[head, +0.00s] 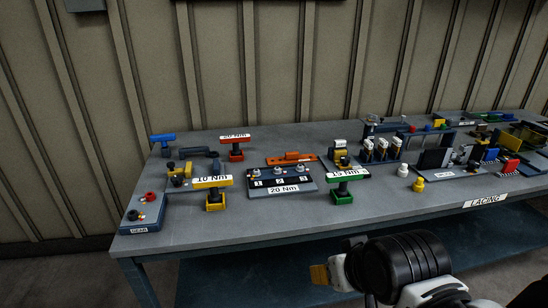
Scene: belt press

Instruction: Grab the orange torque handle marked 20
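The orange-red torque handle (235,143) has a white "20 Nm" label on its crossbar. It stands upright towards the back left of the grey bench (390,204). A yellow handle (213,195) labelled "10 Nm" stands in front of it, and a green handle (344,185) labelled "15 Nm" stands to the right. My gripper (320,274) shows at the lower right in front of the bench, well apart from the handles. Only an orange-brown tip shows beyond the black and white wrist, so its opening is hidden.
A dark block (283,185) labelled "20 Nm" with numbered bolts lies between the yellow and green handles. An orange tool (290,158) lies behind it. A blue T-handle (162,143) is at the far left. Fixtures crowd the right; the front strip is mostly clear.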

